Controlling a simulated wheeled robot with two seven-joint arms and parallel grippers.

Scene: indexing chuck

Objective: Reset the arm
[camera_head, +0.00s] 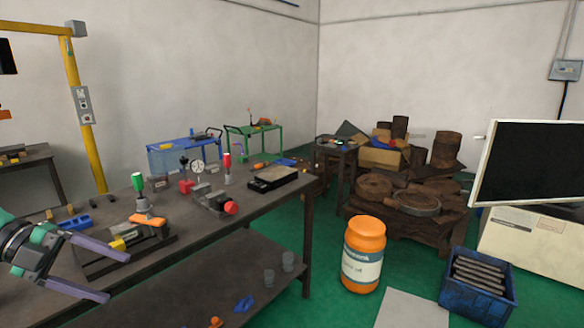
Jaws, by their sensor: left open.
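My left gripper (118,275) comes in from the left edge of the head view. Its two purple fingers are spread apart with nothing between them. It is over the near left part of the dark workbench (250,222). A metal chuck device with a red knob (213,199) sits on the middle of the bench, to the right of the gripper and apart from it. A fixture with a green-handled tool and an orange part (147,219) stands between them, close beyond the fingertips. My right gripper is not in view.
A black tray (272,180) lies at the bench's right end. An orange barrel (363,255) and a blue crate of metal bars (478,286) stand on the green floor to the right. A monitor (531,162) is at the right edge. Floor between bench and barrel is clear.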

